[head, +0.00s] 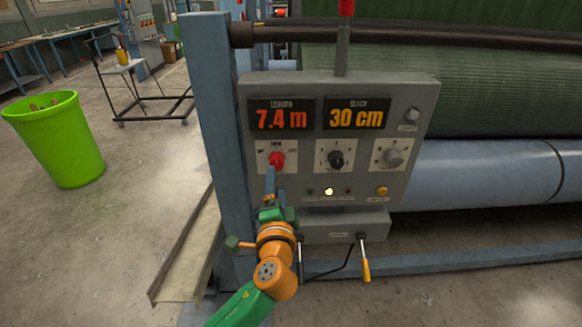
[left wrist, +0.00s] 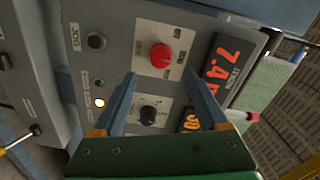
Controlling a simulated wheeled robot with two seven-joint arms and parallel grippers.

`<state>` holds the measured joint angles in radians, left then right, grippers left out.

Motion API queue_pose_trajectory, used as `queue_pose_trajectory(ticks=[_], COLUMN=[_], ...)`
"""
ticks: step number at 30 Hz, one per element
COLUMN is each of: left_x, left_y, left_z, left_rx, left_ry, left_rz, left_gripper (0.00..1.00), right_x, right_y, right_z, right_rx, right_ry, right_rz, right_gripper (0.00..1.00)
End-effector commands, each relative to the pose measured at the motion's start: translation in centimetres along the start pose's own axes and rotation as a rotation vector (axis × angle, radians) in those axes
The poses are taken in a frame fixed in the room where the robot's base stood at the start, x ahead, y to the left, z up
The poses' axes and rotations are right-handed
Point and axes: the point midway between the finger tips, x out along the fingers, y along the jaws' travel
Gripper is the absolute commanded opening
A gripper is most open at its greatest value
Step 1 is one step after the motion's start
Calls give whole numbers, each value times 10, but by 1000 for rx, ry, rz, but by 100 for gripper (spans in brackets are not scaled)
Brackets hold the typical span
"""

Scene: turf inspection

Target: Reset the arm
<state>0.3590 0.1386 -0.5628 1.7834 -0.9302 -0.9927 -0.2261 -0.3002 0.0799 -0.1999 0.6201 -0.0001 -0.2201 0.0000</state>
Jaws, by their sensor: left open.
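My left gripper (head: 271,185) is raised in front of the control panel (head: 425,100), just below the red knob (head: 277,159). In the left wrist view, its two fingers (left wrist: 160,100) are spread apart with nothing between them. The red knob (left wrist: 161,55) shows beyond the fingertips, and the black knob (left wrist: 148,115) shows between the fingers. I cannot tell whether a finger touches the panel. The displays read 7.4 m (head: 281,115) and 30 cm (head: 356,114). My right gripper is not in view.
A grey knob (head: 393,158), a lit yellow lamp (head: 329,191) and an orange button (head: 382,191) are on the panel. A yellow-handled lever (head: 365,270) hangs below. A blue post (head: 212,120) stands left of the panel. A green bin (head: 60,140) stands on open floor.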

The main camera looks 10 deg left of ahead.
Motion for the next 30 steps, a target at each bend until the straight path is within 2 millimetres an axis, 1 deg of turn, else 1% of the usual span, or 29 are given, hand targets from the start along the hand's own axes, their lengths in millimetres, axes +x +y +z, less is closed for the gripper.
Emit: queue_pose_trajectory(ticks=[2, 4, 5, 7, 8, 9, 10, 11, 12, 14, 15, 17, 18, 20, 21, 24, 27, 28, 30], left_x=[0, 2, 2, -3, -8, -20, -31, -44, -65, -101, -130, -176, -210, -261, -293, -358, -396, -403, -410], left_y=[3, 24, 41, 98, 127, 166, 194, 221, 254, 299, 326, 360, 379, 399, 409, 420, 422, 422, 422], left_z=[1, 7, 13, 34, 46, 63, 77, 90, 109, 138, 158, 187, 206, 232, 247, 275, 291, 294, 297], left_rx=[0, 3, 2, -7, -18, -41, -61, -85, -122, -185, -231, -306, -359, -436, -482, -577, -630, -640, -651], left_ry=[-1, -8, -13, -37, -53, -78, -102, -127, -166, -236, -293, -388, -459, -572, -646, -806, -907, -926, -947], left_rz=[7, 60, 103, 247, 321, 423, 496, 567, 657, 783, 861, 964, 1024, 1095, 1130, 1175, 1186, 1187, 1186], left_gripper=[76, 76, 76, 76, 76, 76, 76, 76, 76, 76, 76, 76, 76, 76, 76, 76, 76, 76, 76], right_x=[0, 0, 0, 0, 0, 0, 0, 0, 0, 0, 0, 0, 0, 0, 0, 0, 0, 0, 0], right_y=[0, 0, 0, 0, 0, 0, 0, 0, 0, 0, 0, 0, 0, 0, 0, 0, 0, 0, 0], right_z=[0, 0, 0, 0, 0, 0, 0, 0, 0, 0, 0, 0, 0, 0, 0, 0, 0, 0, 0], right_rx=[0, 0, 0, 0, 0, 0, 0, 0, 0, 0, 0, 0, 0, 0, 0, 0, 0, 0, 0], right_ry=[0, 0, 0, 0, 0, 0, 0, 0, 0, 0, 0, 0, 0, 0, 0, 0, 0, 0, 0], right_rz=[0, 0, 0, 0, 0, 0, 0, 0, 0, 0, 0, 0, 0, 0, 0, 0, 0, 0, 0], right_gripper=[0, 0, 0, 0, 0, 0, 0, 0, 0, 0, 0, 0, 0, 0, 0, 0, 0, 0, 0])
